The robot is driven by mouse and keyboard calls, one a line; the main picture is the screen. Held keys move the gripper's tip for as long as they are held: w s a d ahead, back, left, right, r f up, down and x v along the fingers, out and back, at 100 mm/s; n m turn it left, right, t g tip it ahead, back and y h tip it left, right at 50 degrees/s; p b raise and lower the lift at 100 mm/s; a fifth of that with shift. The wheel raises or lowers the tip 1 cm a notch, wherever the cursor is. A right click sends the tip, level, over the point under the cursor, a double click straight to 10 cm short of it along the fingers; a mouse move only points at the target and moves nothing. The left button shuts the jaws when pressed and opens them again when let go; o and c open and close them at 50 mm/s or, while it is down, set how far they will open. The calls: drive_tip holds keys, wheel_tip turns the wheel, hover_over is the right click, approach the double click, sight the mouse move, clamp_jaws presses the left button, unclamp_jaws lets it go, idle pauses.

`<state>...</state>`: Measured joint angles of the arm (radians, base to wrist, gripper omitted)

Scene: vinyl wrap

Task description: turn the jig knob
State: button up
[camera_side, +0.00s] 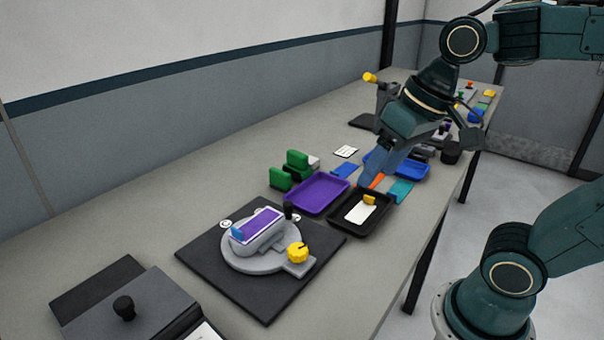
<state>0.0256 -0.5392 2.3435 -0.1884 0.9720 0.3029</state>
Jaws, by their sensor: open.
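The jig is a round grey plate (236,255) on a black square base (208,258), on the near part of the bench. A yellow knob (297,253) sits on a grey tab at the plate's right edge. A grey block with a purple top (257,224) and a blue piece (237,234) at its left end is on the plate. A small black post (290,211) stands behind it. My gripper (372,178) is open above the trays, to the right of and behind the jig, well apart from the knob. The arm partly hides its fingers.
A purple tray (317,193), a black tray (340,220) with a white card, and a blue tray (410,167) lie beyond the jig. Green blocks (290,170) stand beside them. A dark box with a black knob (124,307) is at the front left.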

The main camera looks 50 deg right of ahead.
drive_tip(key=w+a+m+g+y, duration=0.2)
drive_tip(key=w+a+m+g, duration=0.15)
drive_tip(key=w, duration=0.55)
drive_tip(key=m+g, duration=0.4)
hover_over(298, 248)
drive_tip(key=w+d, duration=0.4)
wheel_tip(298, 248, down, 6)
drive_tip(key=shift+r, duration=0.15)
drive_tip(key=shift+w+x, duration=0.1)
drive_tip(key=shift+x, duration=3.35)
drive_tip(key=shift+w+x, duration=0.15)
drive_tip(key=shift+x, duration=3.25)
drive_tip(key=shift+a, duration=0.1)
drive_tip(key=c, duration=1)
